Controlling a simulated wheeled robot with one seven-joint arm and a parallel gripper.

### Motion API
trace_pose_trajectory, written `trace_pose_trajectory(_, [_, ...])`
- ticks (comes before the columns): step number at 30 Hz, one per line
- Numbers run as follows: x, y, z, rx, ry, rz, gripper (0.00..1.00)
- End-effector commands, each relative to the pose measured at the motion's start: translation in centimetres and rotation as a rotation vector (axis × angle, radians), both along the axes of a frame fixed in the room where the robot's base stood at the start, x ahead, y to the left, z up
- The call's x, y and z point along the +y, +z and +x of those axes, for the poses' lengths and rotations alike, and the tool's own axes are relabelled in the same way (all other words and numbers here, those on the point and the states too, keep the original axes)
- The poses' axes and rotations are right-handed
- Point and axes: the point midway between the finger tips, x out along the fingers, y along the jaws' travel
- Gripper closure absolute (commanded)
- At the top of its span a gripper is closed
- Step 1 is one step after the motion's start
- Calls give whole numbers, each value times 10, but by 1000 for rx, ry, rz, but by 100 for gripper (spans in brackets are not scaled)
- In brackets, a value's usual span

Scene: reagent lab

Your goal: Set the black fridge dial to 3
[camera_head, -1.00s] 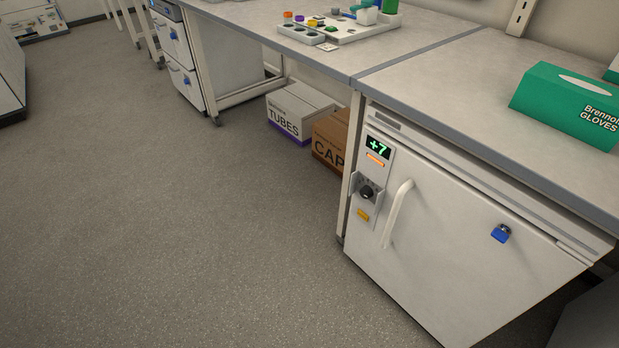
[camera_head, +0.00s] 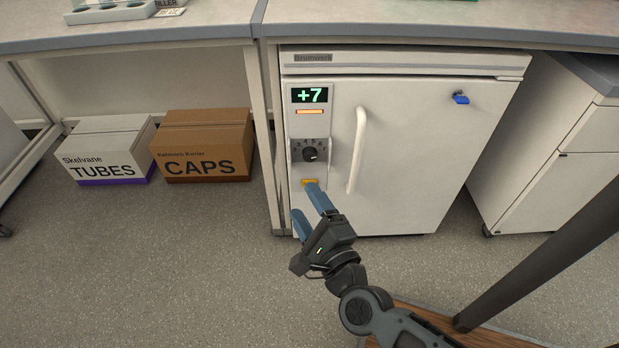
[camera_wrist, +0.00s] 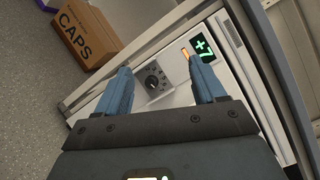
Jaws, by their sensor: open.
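The black dial (camera_head: 310,154) sits on a grey plate with printed marks on the fridge's left control strip. Its setting is too small to read. The white fridge (camera_head: 410,170) is shut, and its green display (camera_head: 309,95) reads +7. My gripper (camera_head: 308,205) is open and empty, its blue fingers pointing up at the strip below the dial. In the wrist view the dial (camera_wrist: 152,83) shows between my two fingers (camera_wrist: 160,85), apart from them. A yellow button (camera_head: 310,182) is below the dial, close to a fingertip in the head view.
A white handle (camera_head: 357,150) stands out right of the dial. The TUBES box (camera_head: 105,150) and CAPS box (camera_head: 203,145) stand left under the bench. The floor in front is clear.

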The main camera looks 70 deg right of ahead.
Motion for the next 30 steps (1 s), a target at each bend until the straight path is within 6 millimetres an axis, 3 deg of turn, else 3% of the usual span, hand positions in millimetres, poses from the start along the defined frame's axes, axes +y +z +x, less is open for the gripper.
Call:
trace_pose_trajectory(1, [-26, -30, 12, -119, -66, 104, 31])
trace_pose_trajectory(3, [-58, -53, 23, -288, -146, 253, 31])
trace_pose_trajectory(9, [-130, -96, 40, -678, -306, 540, 31])
trace_pose_trajectory(15, [-161, -110, 44, -844, -363, 646, 31])
trace_pose_trajectory(30, [-222, -109, 69, -854, -366, 651, 31])
